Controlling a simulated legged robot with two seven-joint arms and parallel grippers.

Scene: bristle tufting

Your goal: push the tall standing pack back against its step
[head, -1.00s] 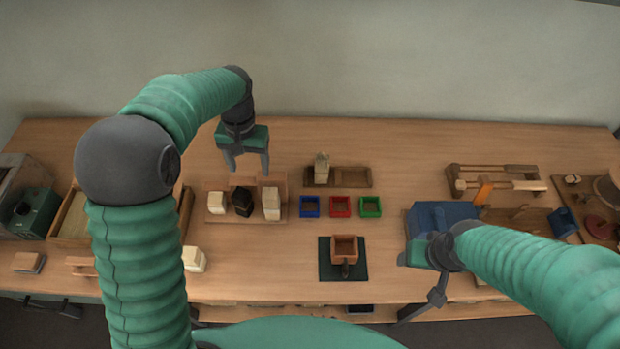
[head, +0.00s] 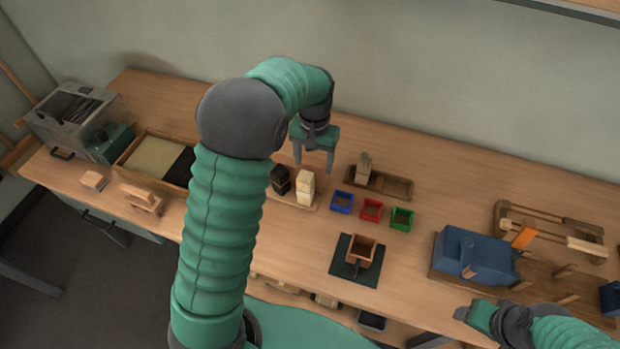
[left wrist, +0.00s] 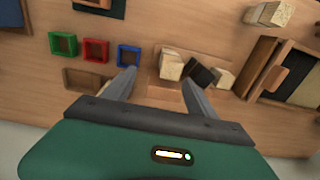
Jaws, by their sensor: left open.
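The tall standing pack is the cream block (head: 305,188) at the right end of a low wooden stand (head: 309,206); it looks upright. In the left wrist view the cream pack (left wrist: 171,67) shows ahead of the fingers, near the wooden step (left wrist: 163,90). A black pack (head: 280,179) stands to its left, also seen in the wrist view (left wrist: 200,75). My left gripper (head: 313,168) is open and empty, just behind and above the tall pack; I cannot tell any contact. The step behind the pack is mostly hidden. My right gripper (head: 476,316) is at lower right, jaws unclear.
Blue (head: 342,202), red (head: 371,210) and green (head: 401,219) trays stand right of the pack. Behind them is a wooden tray (head: 393,187) with an upright block (head: 364,166). Another cream pack (left wrist: 223,78) stands beside the black one. Bare table lies in front.

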